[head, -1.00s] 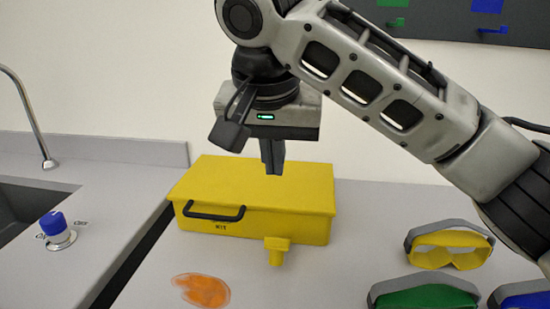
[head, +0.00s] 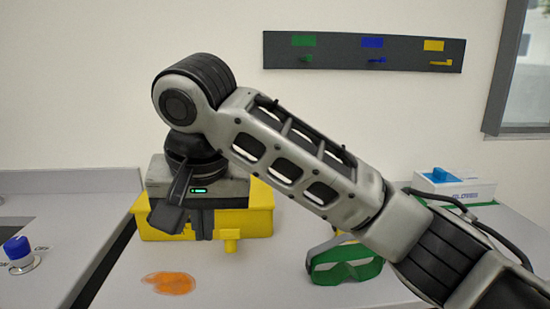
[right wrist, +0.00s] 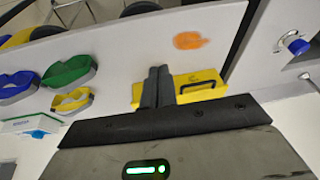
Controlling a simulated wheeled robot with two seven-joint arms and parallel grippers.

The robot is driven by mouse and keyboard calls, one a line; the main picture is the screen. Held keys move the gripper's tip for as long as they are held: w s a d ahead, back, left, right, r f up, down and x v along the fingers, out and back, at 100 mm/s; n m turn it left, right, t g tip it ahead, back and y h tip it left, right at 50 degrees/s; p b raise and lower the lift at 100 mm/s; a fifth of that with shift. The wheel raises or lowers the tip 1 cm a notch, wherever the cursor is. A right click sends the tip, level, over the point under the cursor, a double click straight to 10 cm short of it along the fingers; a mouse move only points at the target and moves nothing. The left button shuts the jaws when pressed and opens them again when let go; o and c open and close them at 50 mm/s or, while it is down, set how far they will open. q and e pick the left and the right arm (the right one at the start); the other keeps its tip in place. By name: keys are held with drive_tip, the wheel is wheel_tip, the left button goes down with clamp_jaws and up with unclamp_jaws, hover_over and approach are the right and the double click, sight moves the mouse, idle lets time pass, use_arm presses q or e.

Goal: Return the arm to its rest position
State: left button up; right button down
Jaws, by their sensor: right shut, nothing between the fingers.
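My right gripper (head: 200,224) shows in the head view with its narrow fingers together, pointing down and empty. It is in front of the yellow kit box (head: 260,208) and hides much of the box's front. In the right wrist view the shut fingers (right wrist: 157,86) overlap the yellow box (right wrist: 205,82), with nothing between them. I cannot tell the exact gap to the box. My right arm reaches in from the lower right, bent at the elbow. My left gripper is not in view.
Green goggles (head: 346,262) lie beside my arm; yellow (right wrist: 72,100) and blue goggles (right wrist: 14,86) show in the right wrist view. An orange spill (head: 168,283) lies on the counter. A blue-topped knob (head: 18,250) is left. A peg rack (head: 340,50) hangs on the wall.

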drive_tip(key=s+d+f+y, duration=0.2)
drive_tip(key=d+f, duration=0.3)
drive_tip(key=f, duration=0.6)
drive_tip(key=s+d+f+y, duration=0.25)
drive_tip(key=d+f, duration=0.25)
drive_tip(key=f, duration=0.5)
drive_tip(key=s+d+f+h, duration=0.3)
drive_tip(key=s+d+f, duration=0.2)
drive_tip(key=s+d, duration=0.4)
drive_tip(key=s+d+f+h, duration=0.3)
drive_tip(key=s+d+f, duration=0.35)
drive_tip(key=d, duration=0.45)
drive_tip(key=w+a+f+t+y, duration=0.3)
drive_tip(key=w+a+f+t, duration=0.2)
drive_tip(key=a+t, duration=0.1)
drive_tip(key=shift+w+f+n+t, duration=0.15)
drive_tip(key=shift+w+n+t, duration=0.15)
drive_tip(key=shift+w+t, duration=0.15)
